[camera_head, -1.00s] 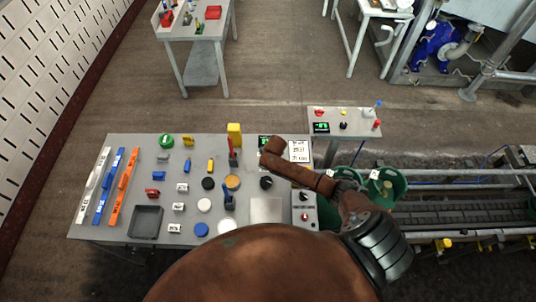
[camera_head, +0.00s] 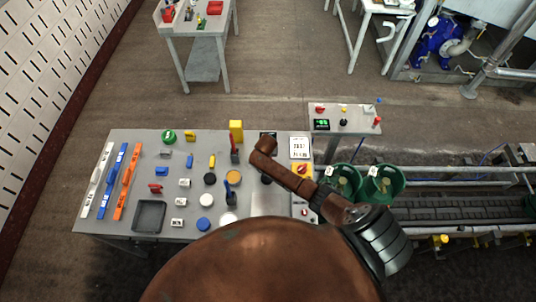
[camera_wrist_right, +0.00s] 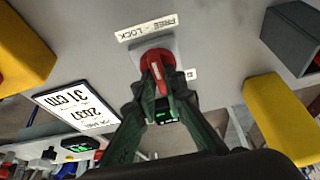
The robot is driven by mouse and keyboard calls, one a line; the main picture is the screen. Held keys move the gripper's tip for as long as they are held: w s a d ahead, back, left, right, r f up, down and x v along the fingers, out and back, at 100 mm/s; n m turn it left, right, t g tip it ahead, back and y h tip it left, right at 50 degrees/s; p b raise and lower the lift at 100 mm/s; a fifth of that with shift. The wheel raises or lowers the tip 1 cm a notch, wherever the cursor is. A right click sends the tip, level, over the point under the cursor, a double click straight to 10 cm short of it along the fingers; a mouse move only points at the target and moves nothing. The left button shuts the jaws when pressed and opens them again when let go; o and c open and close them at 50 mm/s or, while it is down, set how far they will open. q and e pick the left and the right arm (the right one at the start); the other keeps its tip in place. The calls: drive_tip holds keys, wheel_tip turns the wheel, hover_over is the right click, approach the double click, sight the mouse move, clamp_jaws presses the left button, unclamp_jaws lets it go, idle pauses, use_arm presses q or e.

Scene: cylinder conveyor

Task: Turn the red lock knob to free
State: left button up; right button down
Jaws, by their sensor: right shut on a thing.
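The red lock knob (camera_wrist_right: 151,63) sits on a pale round-cornered plate in the right wrist view, with a "FREE - LOCK" label (camera_wrist_right: 147,27) beside it, upside down in the picture. Its white pointer line runs nearly up and down in that picture. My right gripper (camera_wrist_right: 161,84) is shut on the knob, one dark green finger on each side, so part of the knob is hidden. In the head view my brown right arm covers this area, and I cannot make out the knob or gripper there. My left gripper is in neither view.
Yellow blocks (camera_wrist_right: 285,118) and a dark grey box (camera_wrist_right: 291,38) stand around the knob. A printed card (camera_wrist_right: 76,106) lies beside it. The grey table (camera_head: 125,190) holds several small parts and a tray (camera_head: 149,216).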

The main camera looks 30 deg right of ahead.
drive_tip(key=shift+s+f, duration=0.15)
drive_tip(key=shift+s, duration=0.05)
drive_tip(key=c, duration=2.1)
unclamp_jaws()
drive_tip(key=shift+o, duration=0.6)
drive_tip(key=shift+w, duration=0.1)
drive_tip(key=v, duration=1.2)
